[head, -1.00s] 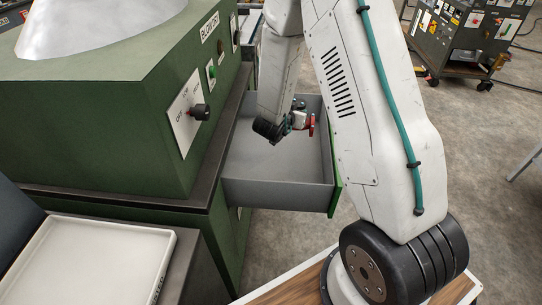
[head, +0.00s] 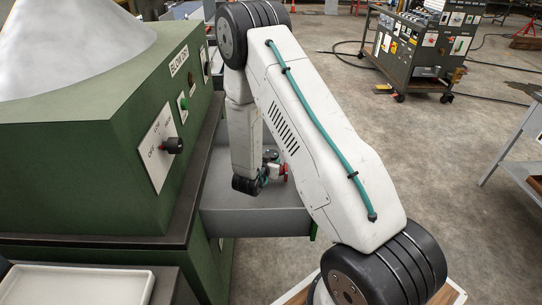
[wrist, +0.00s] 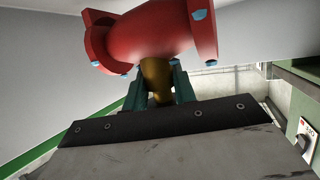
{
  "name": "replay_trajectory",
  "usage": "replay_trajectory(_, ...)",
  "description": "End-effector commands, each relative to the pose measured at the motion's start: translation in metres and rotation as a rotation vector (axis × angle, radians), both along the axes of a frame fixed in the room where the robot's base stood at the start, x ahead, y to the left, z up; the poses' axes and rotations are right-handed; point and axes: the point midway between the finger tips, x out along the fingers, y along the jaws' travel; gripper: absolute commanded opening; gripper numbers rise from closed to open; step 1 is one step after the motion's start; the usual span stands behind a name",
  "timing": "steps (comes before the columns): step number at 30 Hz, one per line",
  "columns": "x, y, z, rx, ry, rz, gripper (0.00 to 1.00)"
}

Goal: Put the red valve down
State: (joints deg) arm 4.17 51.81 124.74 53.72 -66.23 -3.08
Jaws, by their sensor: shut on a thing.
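The red valve (wrist: 150,35) has round flanges with blue bolts and a brass-coloured stem. In the wrist view my gripper (wrist: 161,84) has its teal fingers closed on that stem, with the red body beyond the fingertips. In the head view my gripper (head: 266,170) is over the open grey drawer (head: 255,222), and a small red part of the valve (head: 283,171) shows beside it. My arm hides part of the drawer and valve. I cannot tell whether the valve touches the drawer floor.
The green machine (head: 110,140) with a knob and labels stands directly left of the drawer. A white tray (head: 75,285) lies at lower left. A dark equipment cart (head: 425,50) stands at the back right. Open floor lies between cart and drawer.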

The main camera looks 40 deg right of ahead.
Motion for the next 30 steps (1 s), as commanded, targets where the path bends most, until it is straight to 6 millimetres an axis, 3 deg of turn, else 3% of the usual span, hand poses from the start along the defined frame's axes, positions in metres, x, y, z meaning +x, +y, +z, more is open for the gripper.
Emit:
replay_trajectory(5, 0.001, 0.0, -0.016, -0.003, -0.003, 0.0, 0.0)
replay_trajectory(17, 0.001, 0.0, -0.019, -0.002, -0.004, 0.0, 0.0)
replay_trajectory(18, 0.0, 0.0, -0.021, 0.0, -0.001, 0.0, 0.29)
replay_trajectory(20, 0.0, 0.0, -0.02, 0.0, -0.001, 0.0, 0.46)
replay_trajectory(30, 0.0, 0.0, -0.018, -0.001, -0.002, 0.0, 0.48)
